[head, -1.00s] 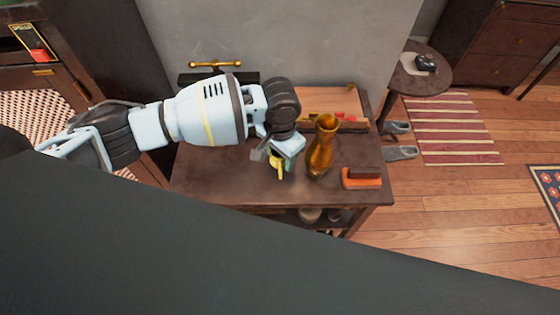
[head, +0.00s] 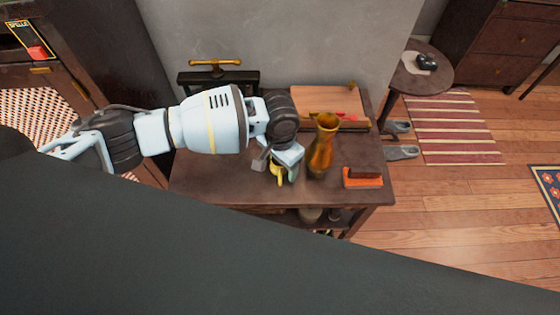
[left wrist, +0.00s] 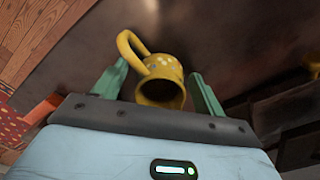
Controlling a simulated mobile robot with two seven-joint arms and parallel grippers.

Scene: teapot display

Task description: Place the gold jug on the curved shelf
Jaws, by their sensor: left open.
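The gold jug, yellow with pale spots and a looped handle, shows in the left wrist view (left wrist: 160,88) with its mouth toward the camera. In the head view the jug (head: 276,174) is a small yellow shape on the dark table, partly hidden by my left gripper (head: 284,171). In the left wrist view my left gripper (left wrist: 160,84) is open, its two green fingers on either side of the jug, with a gap visible at the right. I cannot make out a curved shelf. My right gripper is not in view.
A tall amber vase (head: 321,150) stands close to the right of my left gripper. An orange and dark block (head: 362,181) lies near the right edge of the table (head: 225,185). A wooden board (head: 320,98) lies behind. Vessels sit on a level below the tabletop.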

